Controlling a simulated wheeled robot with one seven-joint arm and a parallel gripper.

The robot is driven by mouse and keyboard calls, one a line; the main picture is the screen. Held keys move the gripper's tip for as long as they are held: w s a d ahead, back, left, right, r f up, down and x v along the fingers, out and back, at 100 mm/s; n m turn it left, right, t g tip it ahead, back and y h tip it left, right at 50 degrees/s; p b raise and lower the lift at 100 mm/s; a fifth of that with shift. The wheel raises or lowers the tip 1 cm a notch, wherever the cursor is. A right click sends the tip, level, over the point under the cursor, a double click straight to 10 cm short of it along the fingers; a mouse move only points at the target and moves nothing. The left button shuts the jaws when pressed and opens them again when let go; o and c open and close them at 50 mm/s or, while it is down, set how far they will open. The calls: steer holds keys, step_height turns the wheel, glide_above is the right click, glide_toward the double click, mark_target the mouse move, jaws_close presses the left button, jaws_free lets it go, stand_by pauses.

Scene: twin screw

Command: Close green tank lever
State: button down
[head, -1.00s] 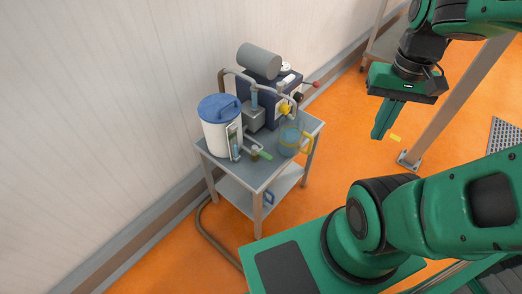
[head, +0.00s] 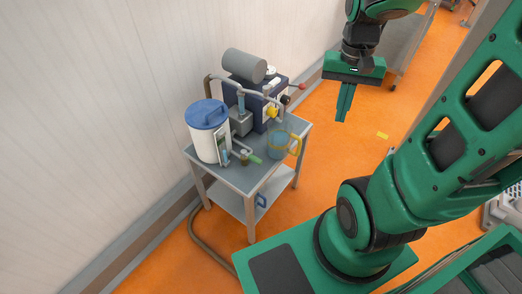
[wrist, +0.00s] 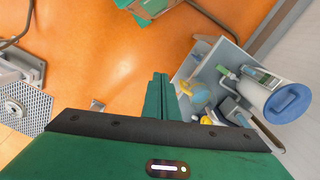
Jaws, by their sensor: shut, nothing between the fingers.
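The green lever (head: 256,159) sits low at the front of the white tank (head: 207,140), which has a blue lid (head: 207,113) and stands on a small grey cart (head: 240,178). In the wrist view the lever (wrist: 227,72) shows beside the tank (wrist: 252,92), at the right. My gripper (head: 342,120) is shut and empty, pointing down in the air to the right of the cart, apart from the lever. In the wrist view its closed fingers (wrist: 157,78) stand in the middle.
A clear jug with a yellow handle (head: 279,144) stands on the cart right of the lever. Behind it is a dark blue machine (head: 268,98) with pipes and a grey cylinder (head: 244,65). A hose (head: 200,238) lies on the floor. The wall closes off the left.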

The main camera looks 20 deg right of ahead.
steer(key=w+a+f+m, duration=0.2)
steer(key=w+a+f, duration=0.1)
steer(key=w+f, duration=0.65)
steer(key=m+y, duration=0.2)
steer(key=y, duration=0.1)
glide_toward(251, 158)
steer(key=shift+g, duration=0.4)
steer(key=d, duration=0.1)
steer(key=d+r, duration=0.1)
steer(key=d, duration=0.1)
steer(key=w+d+r, duration=0.1)
steer(key=shift+d, duration=0.2)
steer(key=x, duration=1)
steer(key=shift+d, duration=0.15)
steer(key=shift+d+m, duration=0.15)
steer(key=shift+m, duration=0.15)
steer(key=shift+s, duration=0.1)
